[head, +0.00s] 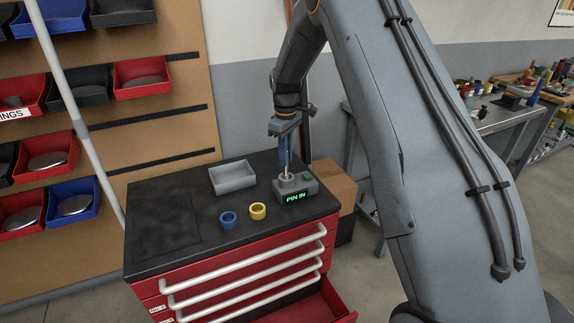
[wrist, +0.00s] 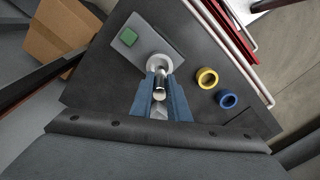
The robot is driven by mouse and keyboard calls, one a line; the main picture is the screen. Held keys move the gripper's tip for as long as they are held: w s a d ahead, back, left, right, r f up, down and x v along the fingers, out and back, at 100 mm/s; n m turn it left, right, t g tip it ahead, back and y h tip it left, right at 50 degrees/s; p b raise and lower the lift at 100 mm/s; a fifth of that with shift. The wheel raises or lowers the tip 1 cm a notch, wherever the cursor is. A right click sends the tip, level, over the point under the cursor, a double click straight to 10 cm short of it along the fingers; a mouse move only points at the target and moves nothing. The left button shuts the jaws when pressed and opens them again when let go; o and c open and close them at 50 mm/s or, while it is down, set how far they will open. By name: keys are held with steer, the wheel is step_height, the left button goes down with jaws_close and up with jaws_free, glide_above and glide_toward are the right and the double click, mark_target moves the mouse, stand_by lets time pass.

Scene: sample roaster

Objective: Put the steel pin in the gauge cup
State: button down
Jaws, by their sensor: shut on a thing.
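The steel pin (head: 288,158) stands about upright between my blue fingers, its lower end at the gauge cup (head: 286,178). The pin also shows in the wrist view (wrist: 160,88), with the pale round cup (wrist: 158,62) at its far end. The lower end appears to be inside the cup, but its depth is hidden. The cup sits on a grey gauge box (head: 300,195) whose green display reads "PIN IN". My gripper (head: 286,163) is shut on the pin, pointing down just above the cup; its fingers also show in the wrist view (wrist: 160,80).
On the dark cart top (head: 165,225) stand an empty grey tray (head: 233,187), a blue ring (head: 228,219) and a yellow ring (head: 258,211), left of the gauge. A lower red drawer (head: 325,305) is open. A cardboard box (head: 338,188) stands behind the cart's right side.

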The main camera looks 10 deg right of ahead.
mark_target(286, 174)
steer(key=shift+d+f+p, duration=0.1)
steer(key=shift+f+p, duration=0.4)
steer(key=shift+f, duration=1.4)
steer(key=shift+f, duration=0.1)
steer(key=c, duration=1.7)
jaws_free()
